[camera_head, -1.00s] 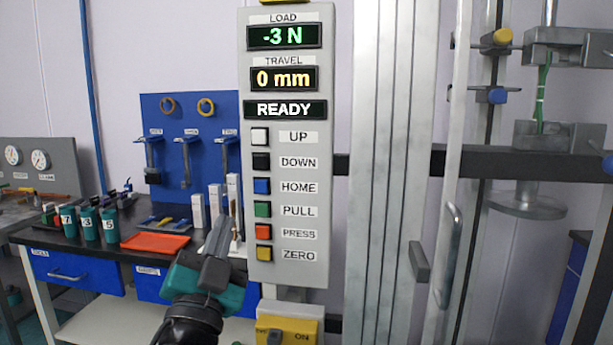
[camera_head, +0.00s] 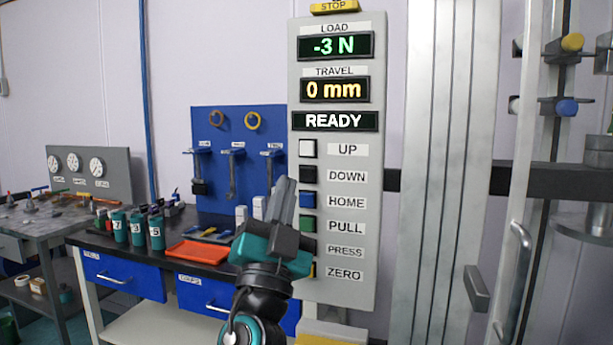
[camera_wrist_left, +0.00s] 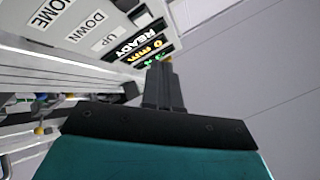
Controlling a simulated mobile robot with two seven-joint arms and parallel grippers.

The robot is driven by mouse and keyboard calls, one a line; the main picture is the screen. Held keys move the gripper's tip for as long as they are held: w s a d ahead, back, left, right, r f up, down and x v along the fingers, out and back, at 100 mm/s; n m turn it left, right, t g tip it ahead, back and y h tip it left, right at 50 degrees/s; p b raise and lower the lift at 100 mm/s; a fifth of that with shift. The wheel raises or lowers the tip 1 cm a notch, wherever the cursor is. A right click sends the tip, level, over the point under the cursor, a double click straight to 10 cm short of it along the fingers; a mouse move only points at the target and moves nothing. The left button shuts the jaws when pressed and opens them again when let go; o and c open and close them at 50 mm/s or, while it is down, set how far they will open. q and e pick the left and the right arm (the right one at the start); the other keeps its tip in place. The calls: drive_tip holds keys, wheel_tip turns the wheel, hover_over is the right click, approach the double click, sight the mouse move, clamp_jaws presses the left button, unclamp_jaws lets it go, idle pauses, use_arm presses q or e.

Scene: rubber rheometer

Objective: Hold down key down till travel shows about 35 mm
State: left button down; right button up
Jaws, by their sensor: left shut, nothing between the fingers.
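The grey control panel (camera_head: 371,240) stands upright in the middle of the head view. Its load display (camera_head: 336,46) reads -3 N, its travel display (camera_head: 335,90) reads 0 mm, and its status line (camera_head: 335,121) reads READY. The black DOWN key (camera_head: 309,174) is second from the top, under the white UP key (camera_head: 307,149). My left gripper (camera_head: 284,188) is shut and empty, its tips just left of the panel, near the HOME key (camera_head: 307,199). It covers part of the lower keys. The left wrist view shows the shut fingers (camera_wrist_left: 163,85) with the panel beyond. My right gripper is not in view.
A STOP button (camera_head: 334,7) tops the panel. Right of it stand a metal column (camera_head: 440,150) and a door handle (camera_head: 515,270). A bench with blue drawers (camera_head: 125,275), teal cups (camera_head: 137,229) and an orange tray (camera_head: 195,252) is behind on the left.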

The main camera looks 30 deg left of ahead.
sight(307, 175)
use_arm(q)
drive_tip(key=w, duration=0.2)
drive_tip(key=w+a+b, duration=0.1)
drive_tip(key=w, duration=0.3)
drive_tip(key=shift+w+a+b, duration=0.25)
drive_tip(key=shift+a+b, duration=0.05)
drive_tip(key=shift+b, duration=0.1)
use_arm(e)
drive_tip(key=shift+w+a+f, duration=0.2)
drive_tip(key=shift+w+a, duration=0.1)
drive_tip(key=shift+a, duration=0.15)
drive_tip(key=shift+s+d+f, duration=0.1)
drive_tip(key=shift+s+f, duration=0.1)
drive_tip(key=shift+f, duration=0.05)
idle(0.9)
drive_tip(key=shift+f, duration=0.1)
use_arm(q)
drive_tip(key=shift+w+a+b, duration=0.1)
drive_tip(key=shift+w+b, duration=0.2)
drive_tip(key=shift+b, duration=0.15)
drive_tip(key=shift+w, duration=0.15)
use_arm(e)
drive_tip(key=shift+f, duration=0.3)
